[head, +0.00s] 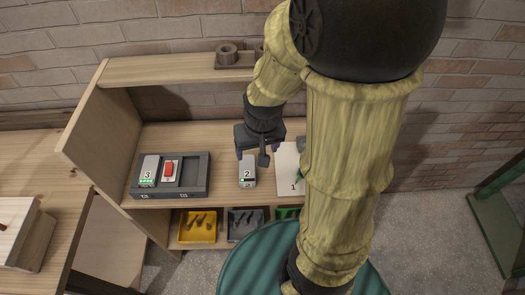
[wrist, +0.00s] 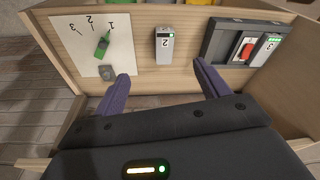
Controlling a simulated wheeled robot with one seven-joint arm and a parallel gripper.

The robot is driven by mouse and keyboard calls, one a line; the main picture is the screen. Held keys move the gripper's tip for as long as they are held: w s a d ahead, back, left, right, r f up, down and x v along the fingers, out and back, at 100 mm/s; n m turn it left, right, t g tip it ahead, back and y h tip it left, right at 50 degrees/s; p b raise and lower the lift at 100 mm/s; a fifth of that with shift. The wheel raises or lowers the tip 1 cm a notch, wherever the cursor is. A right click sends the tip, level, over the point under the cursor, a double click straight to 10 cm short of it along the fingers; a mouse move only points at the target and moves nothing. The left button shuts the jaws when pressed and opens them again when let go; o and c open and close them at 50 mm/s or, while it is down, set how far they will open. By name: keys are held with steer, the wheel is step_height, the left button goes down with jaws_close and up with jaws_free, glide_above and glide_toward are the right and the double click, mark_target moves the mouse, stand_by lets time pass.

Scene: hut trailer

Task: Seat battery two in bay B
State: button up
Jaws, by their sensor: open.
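Battery two (head: 247,172), a grey block with a "2" and a green light, stands on the wooden bench; it shows in the wrist view (wrist: 164,45) ahead of the fingers. My gripper (head: 260,153) is open and empty above the bench, close to battery two; its purple fingers (wrist: 162,76) are apart with the battery beyond the gap. The dark bay tray (head: 170,193) lies left of the battery in the head view. Its left bay holds battery three (head: 148,170), and its right bay, apparently B, looks empty (head: 191,173). The tray labels are small.
A red switch (head: 169,170) sits between the bays. A white sheet (wrist: 85,35) numbered 1 to 3 carries a green pointed item (wrist: 103,45) and a small grey piece (wrist: 107,72). Yellow (head: 197,226) and grey (head: 246,224) bins sit below. Side panels and an upper shelf (head: 170,68) enclose the bench.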

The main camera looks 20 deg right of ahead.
steer(key=s+r, duration=0.1)
steer(key=s, duration=0.2)
steer(key=shift+d+r+n, duration=0.2)
steer(key=shift+r+n, duration=0.2)
steer(key=shift+w+f, duration=0.1)
steer(key=shift+f+b, duration=0.25)
steer(key=shift+b, duration=0.1)
steer(key=shift+r, duration=0.1)
steer(key=shift+c, duration=0.2)
